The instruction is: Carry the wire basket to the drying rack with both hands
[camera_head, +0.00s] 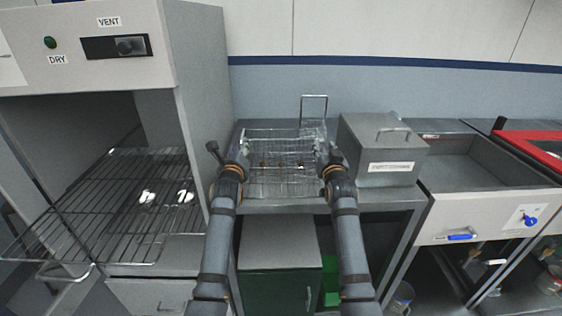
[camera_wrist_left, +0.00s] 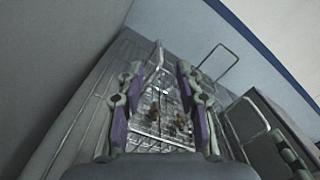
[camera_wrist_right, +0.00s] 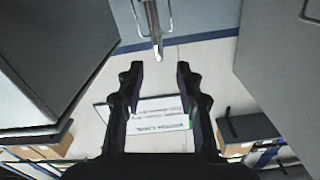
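The wire basket (camera_head: 285,180) sits on a grey bench, with small brownish parts inside. A tall wire handle (camera_head: 314,100) rises at its back right. My left gripper (camera_head: 243,148) is at the basket's left side; in the left wrist view its fingers (camera_wrist_left: 171,58) are open, with basket mesh (camera_wrist_left: 150,125) showing between and beyond them. My right gripper (camera_head: 322,150) is at the basket's right side; in the right wrist view its fingers (camera_wrist_right: 159,66) are open, with a wire handle (camera_wrist_right: 153,20) just beyond the tips. The drying rack (camera_head: 90,222) is the wire shelf extending from the cabinet at left.
Two small white-and-dark items (camera_head: 146,197) lie on the rack. The drying cabinet wall (camera_head: 200,70) stands close left of the basket. A lidded metal box (camera_head: 380,148) stands close at right. A sink-like basin (camera_head: 470,170) is further right.

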